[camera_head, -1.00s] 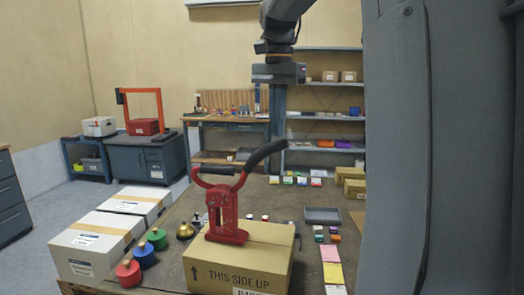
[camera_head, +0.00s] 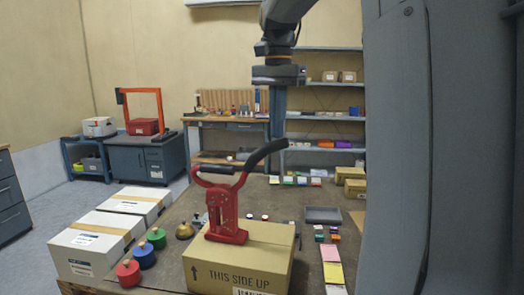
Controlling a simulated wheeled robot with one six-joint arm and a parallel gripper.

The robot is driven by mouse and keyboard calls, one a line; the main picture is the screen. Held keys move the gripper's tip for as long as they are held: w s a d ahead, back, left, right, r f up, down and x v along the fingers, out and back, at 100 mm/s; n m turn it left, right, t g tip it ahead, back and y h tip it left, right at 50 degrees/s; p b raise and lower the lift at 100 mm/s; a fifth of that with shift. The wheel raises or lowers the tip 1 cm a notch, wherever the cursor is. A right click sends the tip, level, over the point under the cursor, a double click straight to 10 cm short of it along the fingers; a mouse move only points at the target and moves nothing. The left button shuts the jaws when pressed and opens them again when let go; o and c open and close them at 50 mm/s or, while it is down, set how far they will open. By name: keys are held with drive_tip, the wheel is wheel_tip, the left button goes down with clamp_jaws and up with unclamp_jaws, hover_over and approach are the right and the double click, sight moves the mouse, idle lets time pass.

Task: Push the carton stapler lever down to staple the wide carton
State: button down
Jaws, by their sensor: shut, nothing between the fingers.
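The wide carton (camera_head: 240,268), brown and marked "THIS SIDE UP", lies on the table at the front. The red carton stapler (camera_head: 226,214) stands upright on its top. The stapler's lever (camera_head: 262,155), with a black grip, slants up to the right and is raised. A second, fixed black-topped handle (camera_head: 217,170) is on its left. My gripper (camera_head: 279,80) hangs pointing down, above the lever's end in the picture and apart from it.
White cartons (camera_head: 86,250) stand at the left, beside red, blue and green round weights (camera_head: 129,273). A brass bell-like piece (camera_head: 185,231) is left of the stapler. A grey tray (camera_head: 323,215), small coloured blocks and brown cartons (camera_head: 354,188) are at the right.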

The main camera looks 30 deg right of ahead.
drive_tip(key=shift+f+b, duration=0.5)
drive_tip(key=shift+f, duration=1.25)
drive_tip(key=shift+r, duration=0.15)
wheel_tip(320, 180, up, 9)
drive_tip(key=p, duration=0.9)
drive_tip(key=shift+d, duration=0.1)
idle(0.5)
